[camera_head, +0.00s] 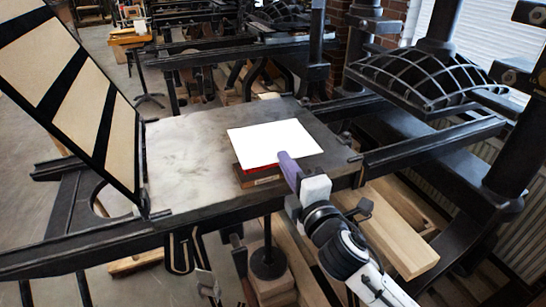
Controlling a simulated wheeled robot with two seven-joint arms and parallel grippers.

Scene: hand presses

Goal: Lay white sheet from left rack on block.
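A white sheet (270,140) lies flat or nearly flat over a small block (260,182). The sheet covers most of the block's top; a strip of red and the brown front side show below its front edge. I cannot tell whether the sheet rests fully on the block. My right gripper (284,158) reaches in from the lower right, its purple finger overlapping the sheet's front edge. Only one finger shows clearly, so its opening is hidden. My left gripper does not show. I cannot make out a left rack.
The block stands on a grey press bed (185,165). A hinged frame with tan panels (85,110) stands raised at the left. Black press rails (430,145) and a domed ribbed press part (430,75) are at the right. A wooden beam (400,235) lies beside my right arm.

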